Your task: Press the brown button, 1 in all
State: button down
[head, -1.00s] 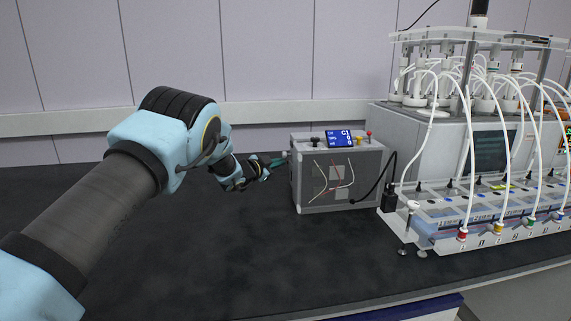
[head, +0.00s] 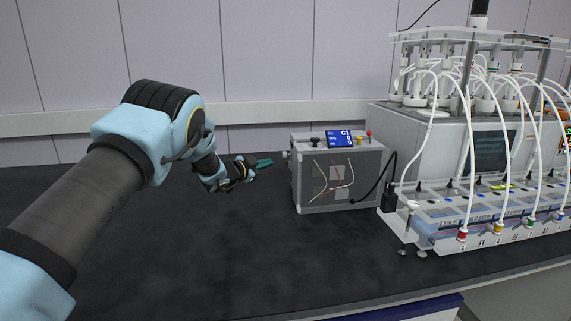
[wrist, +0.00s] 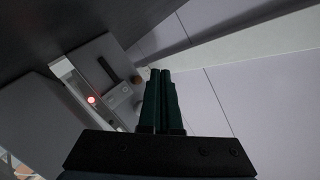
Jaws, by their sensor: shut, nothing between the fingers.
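The grey control box (head: 340,182) stands on the dark bench, with a small blue display on top. A small brown round button (wrist: 136,80) shows at the box's end in the wrist view, just left of my fingertips in the picture. In the head view a small knob (head: 286,154) sticks out from the box's left side; its colour is too small to tell. My gripper (head: 265,163) is shut and empty, its green fingers pointing toward the box's left side with a small gap. The fingers also show in the wrist view (wrist: 160,72).
A black knob (head: 315,141), a yellow knob (head: 360,140) and a red knob (head: 369,135) stand on the box top. The reactor rig (head: 480,130) with white tubes stands to the right. The bench left of the box is clear.

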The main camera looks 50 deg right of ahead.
jog(key=shift+w+a, duration=0.7)
jog(key=shift+a, duration=0.15)
